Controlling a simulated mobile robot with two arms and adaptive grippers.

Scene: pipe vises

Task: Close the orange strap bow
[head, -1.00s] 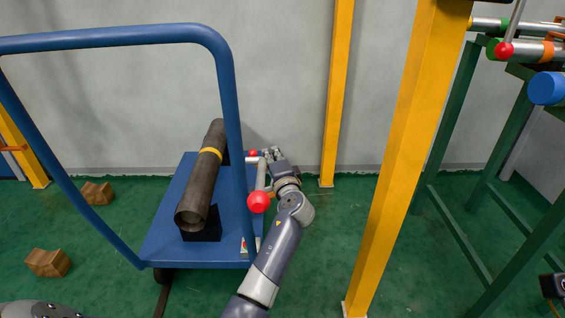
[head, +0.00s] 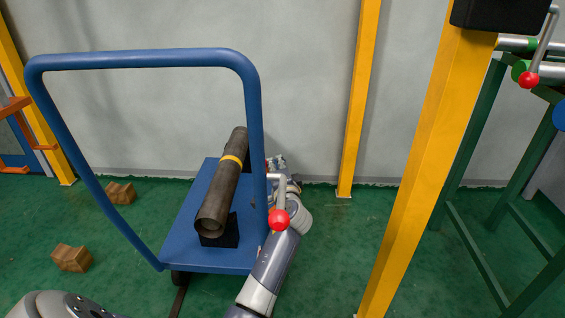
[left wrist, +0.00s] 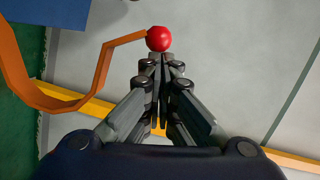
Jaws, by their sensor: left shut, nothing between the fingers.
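In the left wrist view the orange strap bow (left wrist: 88,98) is a bent orange bar. It curves from the upper left and ends at a red ball knob (left wrist: 159,39). My left gripper (left wrist: 160,58) is shut and empty, its fingertips just below the red knob in the picture; I cannot tell whether they touch it. In the head view my left gripper (head: 276,164) is beyond the cart's right handle post and partly hidden by it. I cannot make out the bow clearly there. My right gripper is not in view.
A blue cart (head: 203,258) carries a dark pipe (head: 219,202) with a yellow band. A grey lever with a red ball (head: 279,219) overlaps my left arm. Yellow posts (head: 410,170) and a green stand (head: 475,250) are right. Wooden blocks (head: 71,258) lie left on the floor.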

